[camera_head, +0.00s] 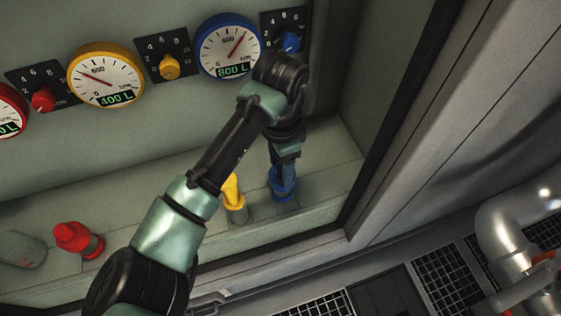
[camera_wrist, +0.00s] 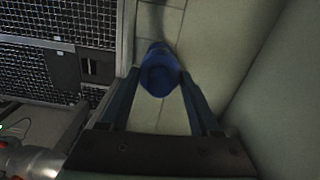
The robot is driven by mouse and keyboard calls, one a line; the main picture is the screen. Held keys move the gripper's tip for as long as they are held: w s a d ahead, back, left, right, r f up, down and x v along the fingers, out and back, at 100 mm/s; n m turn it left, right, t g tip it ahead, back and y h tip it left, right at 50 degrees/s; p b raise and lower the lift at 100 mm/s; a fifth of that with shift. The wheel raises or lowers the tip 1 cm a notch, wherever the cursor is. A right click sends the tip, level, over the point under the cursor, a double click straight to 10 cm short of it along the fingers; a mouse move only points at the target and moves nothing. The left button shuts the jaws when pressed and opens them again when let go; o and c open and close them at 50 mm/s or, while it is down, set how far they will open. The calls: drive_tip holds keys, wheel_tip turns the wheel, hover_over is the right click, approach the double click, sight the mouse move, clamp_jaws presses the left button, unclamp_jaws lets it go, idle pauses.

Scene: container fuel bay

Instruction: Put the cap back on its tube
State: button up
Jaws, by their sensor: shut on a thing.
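My gripper (camera_head: 284,158) points down at the right end of the grey ledge and is shut on the blue cap (camera_head: 283,183). In the wrist view the cap (camera_wrist: 158,72) sits between the two fingers of my gripper (camera_wrist: 160,78), with a darker round top facing the camera. A short grey tube (camera_head: 284,201) shows just under the cap in the head view. The cap looks upright and in line with this tube. I cannot tell whether it is fully seated. In the wrist view the cap hides the tube.
A yellow cap (camera_head: 232,190) stands on its grey tube close to the left, partly behind my arm. A red cap (camera_head: 72,236) and a rounded grey object (camera_head: 20,248) are farther left. Gauges and knobs line the back wall. A side wall (camera_wrist: 285,110) rises at right.

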drive_tip(key=o, duration=1.4)
drive_tip(key=shift+o, duration=0.2)
wheel_tip(320, 180, up, 13)
drive_tip(key=p, duration=0.5)
